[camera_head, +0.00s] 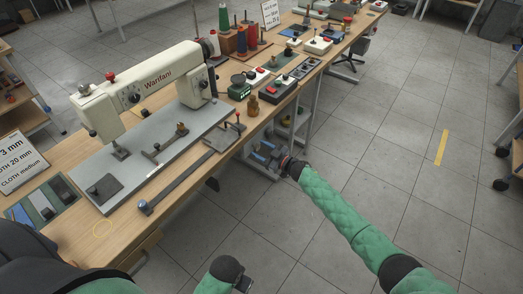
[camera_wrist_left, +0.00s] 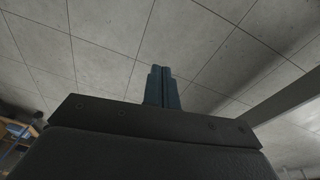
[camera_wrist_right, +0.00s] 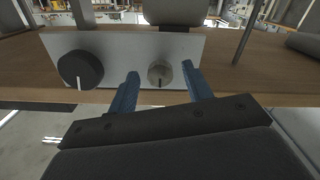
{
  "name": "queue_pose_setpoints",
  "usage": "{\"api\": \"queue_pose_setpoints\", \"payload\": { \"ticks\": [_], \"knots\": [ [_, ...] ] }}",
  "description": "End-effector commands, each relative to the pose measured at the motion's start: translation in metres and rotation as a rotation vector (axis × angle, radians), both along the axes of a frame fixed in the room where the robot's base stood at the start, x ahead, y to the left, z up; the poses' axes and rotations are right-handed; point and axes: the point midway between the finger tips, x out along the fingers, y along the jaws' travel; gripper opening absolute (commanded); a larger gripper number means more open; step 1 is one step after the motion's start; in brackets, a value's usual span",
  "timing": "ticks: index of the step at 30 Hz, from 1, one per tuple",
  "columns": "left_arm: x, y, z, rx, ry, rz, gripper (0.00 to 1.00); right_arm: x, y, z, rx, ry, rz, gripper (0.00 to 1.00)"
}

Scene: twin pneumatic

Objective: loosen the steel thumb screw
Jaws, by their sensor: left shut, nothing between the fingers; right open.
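A round steel knob, which looks like the thumb screw (camera_wrist_right: 160,74), sits on a pale panel (camera_wrist_right: 120,48) in the right wrist view. It has a dark mark at its lower edge. My right gripper (camera_wrist_right: 160,76) is open, with one blue finger on each side of the knob in the picture. I see gaps between fingers and knob; how deep the fingers reach is unclear. In the head view my right gripper (camera_head: 265,157) is at the bench's right edge, and the knob is not distinguishable. My left gripper (camera_wrist_left: 162,86) is shut and empty over the floor.
A larger black knob (camera_wrist_right: 80,70) with a white line is left of the steel knob. A thin upright rod (camera_wrist_right: 247,35) stands to the right. The bench (camera_head: 85,225) carries a sewing machine (camera_head: 145,85) and several small boxes. Open floor (camera_head: 400,160) lies right of the bench.

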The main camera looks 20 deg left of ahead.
Motion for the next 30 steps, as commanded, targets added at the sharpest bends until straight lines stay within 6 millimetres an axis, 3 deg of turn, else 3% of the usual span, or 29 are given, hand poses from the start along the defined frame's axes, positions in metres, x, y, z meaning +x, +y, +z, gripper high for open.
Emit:
{"api": "queue_pose_setpoints", "payload": {
  "ticks": [3,10,20,30],
  "knots": [
    [0.0,0.0,-0.001,0.0,0.002,0.0,0.0,0.0,0.0,0.0,0.0,0.0,0.0,0.5],
    [0.001,-0.001,0.001,-0.003,-0.003,0.001,0.0,0.0,0.0,0.0,0.0,0.0,0.0,0.05],
    [0.004,-0.002,0.007,-0.005,-0.008,0.002,0.0,0.0,0.0,-0.001,-0.012,-0.037,0.0,0.05],
    [-0.006,-0.002,0.074,-0.016,-0.011,0.003,0.0,0.0,-0.001,-0.003,-0.081,-0.224,-0.001,0.05]
  ]
}}
